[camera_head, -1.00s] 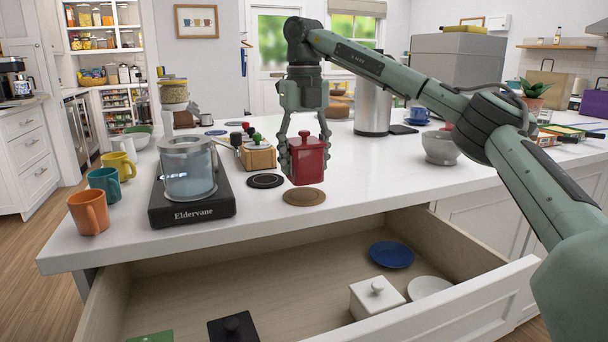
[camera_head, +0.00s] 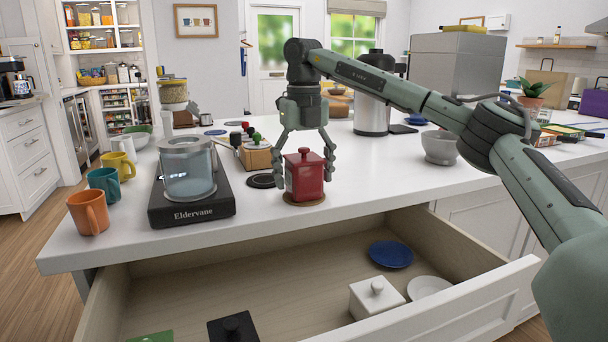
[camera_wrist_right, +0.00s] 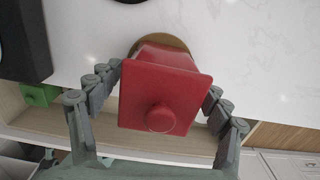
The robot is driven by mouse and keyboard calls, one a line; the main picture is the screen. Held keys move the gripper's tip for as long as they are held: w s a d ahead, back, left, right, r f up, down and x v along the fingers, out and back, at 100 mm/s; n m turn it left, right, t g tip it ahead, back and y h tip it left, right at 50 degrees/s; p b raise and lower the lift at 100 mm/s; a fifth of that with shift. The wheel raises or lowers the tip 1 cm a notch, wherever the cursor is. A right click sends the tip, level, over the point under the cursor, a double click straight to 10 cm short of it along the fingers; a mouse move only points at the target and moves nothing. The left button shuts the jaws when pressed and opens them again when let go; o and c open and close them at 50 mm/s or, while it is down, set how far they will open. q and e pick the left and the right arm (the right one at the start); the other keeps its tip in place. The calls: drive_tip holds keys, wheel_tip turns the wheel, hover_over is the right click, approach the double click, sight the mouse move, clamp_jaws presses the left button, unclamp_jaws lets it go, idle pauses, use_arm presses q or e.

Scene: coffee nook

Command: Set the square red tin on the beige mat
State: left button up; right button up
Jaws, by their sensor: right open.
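The square red tin (camera_head: 306,175) stands upright on a round brown-beige mat (camera_head: 303,201) near the front edge of the white counter. Only the mat's rim shows around its base. In the right wrist view the tin's lid and knob (camera_wrist_right: 161,108) face the camera, with the mat (camera_wrist_right: 177,42) partly visible behind it. My right gripper (camera_head: 303,170) is open, its fingers spread on both sides of the tin. In the wrist view gaps show between the fingers (camera_wrist_right: 160,88) and the tin. My left gripper is not in view.
A black scale (camera_head: 192,205) with a glass vessel stands left of the tin. A dark round mat (camera_head: 262,181) and a wooden block (camera_head: 256,158) lie behind. Below, an open drawer (camera_head: 300,285) holds a white lidded box (camera_head: 376,298) and a blue plate (camera_head: 390,254).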

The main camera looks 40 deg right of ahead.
wheel_tip(320, 180, up, 12)
drive_tip(key=shift+r, duration=0.2)
idle(0.4)
